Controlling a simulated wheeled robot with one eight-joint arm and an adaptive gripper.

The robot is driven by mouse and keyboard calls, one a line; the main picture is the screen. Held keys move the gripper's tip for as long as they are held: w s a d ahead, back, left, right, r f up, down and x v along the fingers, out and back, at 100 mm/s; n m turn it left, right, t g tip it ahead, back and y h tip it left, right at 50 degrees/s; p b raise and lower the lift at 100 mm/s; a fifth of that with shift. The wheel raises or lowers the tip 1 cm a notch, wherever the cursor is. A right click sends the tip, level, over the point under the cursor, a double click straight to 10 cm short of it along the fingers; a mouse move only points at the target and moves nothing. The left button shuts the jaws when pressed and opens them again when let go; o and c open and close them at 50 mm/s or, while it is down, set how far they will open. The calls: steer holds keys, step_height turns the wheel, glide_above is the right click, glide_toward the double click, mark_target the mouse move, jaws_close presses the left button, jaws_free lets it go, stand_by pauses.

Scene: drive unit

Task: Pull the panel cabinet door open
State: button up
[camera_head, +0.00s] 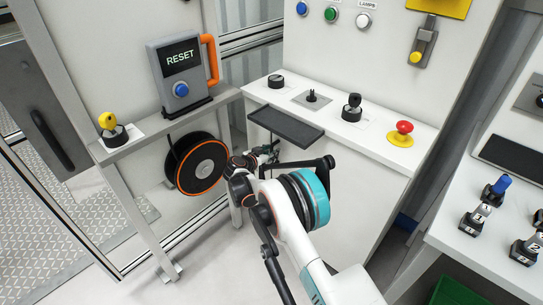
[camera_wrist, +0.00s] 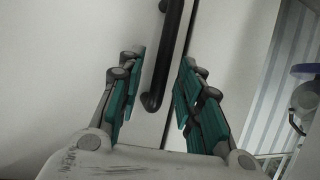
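In the wrist view, a black bar handle (camera_wrist: 172,55) stands upright, slightly tilted, on a white panel door (camera_wrist: 70,60). A dark vertical seam runs just right of the handle. My gripper (camera_wrist: 160,85) is open, with its teal-padded fingers on either side of the handle's lower end. Gaps show between the fingers and the handle, and I cannot tell how far the handle reaches in depth between them. In the head view, my gripper (camera_head: 267,152) is in front of the white cabinet (camera_head: 345,185) below the console. My arm hides much of this area. The door looks closed.
A black shelf (camera_head: 286,126) juts out just above my gripper. An orange-rimmed black reel (camera_head: 200,163) hangs close on the left, under the grey ledge with the RESET box (camera_head: 178,75). Knobs and a red emergency button (camera_head: 403,128) stand on the console top. A control desk (camera_head: 490,240) is at right.

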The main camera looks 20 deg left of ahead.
steer(key=shift+w+d+f, duration=0.15)
steer(key=shift+w+f, duration=0.05)
steer(key=shift+w, duration=0.4)
jaws_close()
steer(key=shift+s, duration=0.15)
